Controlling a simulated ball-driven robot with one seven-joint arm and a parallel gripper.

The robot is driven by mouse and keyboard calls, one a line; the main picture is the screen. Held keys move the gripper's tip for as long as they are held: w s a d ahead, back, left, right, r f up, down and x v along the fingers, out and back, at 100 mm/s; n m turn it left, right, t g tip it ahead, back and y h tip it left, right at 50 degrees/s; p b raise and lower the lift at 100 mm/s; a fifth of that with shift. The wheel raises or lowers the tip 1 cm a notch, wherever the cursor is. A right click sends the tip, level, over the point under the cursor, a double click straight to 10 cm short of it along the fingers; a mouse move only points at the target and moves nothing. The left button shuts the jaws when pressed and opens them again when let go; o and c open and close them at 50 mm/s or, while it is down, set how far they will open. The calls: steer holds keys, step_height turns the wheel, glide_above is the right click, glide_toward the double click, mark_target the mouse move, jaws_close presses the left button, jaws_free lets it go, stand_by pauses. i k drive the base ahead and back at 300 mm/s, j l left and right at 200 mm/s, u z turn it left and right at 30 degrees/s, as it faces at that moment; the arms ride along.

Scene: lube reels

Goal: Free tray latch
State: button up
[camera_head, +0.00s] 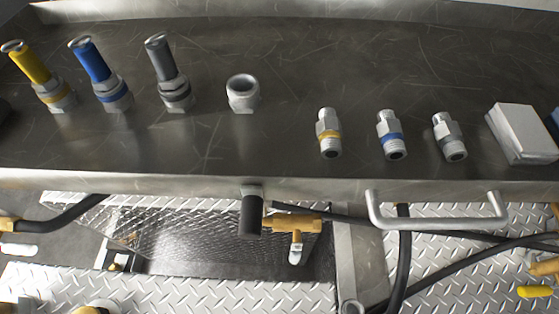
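A steel tray (300,90) with a scratched flat surface fills the upper part of the head view. On its front lip is a black cylindrical knob (251,216) hanging down from a small metal mount; it looks like the latch, but its locked or free state cannot be told. A bent metal bar handle (440,222) is fixed to the same lip, to the right of the knob. My gripper does not show in this view.
On the tray stand yellow (29,64), blue (92,60) and grey (160,58) capped fittings, a bare collar (242,92), three short threaded fittings (388,138) and a pale block (522,132). Below, a brass valve (294,224) sits close right of the knob; black hoses (403,260) cross diamond plate.

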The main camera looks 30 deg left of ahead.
mark_target(253, 213)
steer(key=j+u, duration=0.2)
steer(key=j, duration=0.2)
steer(key=l+u, duration=0.2)
steer(key=u, duration=0.2)
steer(key=i+l+u, duration=0.1)
steer(key=u, duration=0.25)
steer(key=j+z, duration=0.45)
steer(key=l+z, duration=0.45)
steer(key=l, duration=0.25)
steer(key=k+l+u, duration=0.1)
steer(key=l, duration=0.3)
steer(key=k+l+u, duration=0.15)
steer(key=k+l, duration=0.2)
steer(key=k+j+u, duration=0.1)
steer(key=k+u, duration=0.25)
steer(key=k+j+u, duration=0.3)
steer(key=k, duration=0.2)
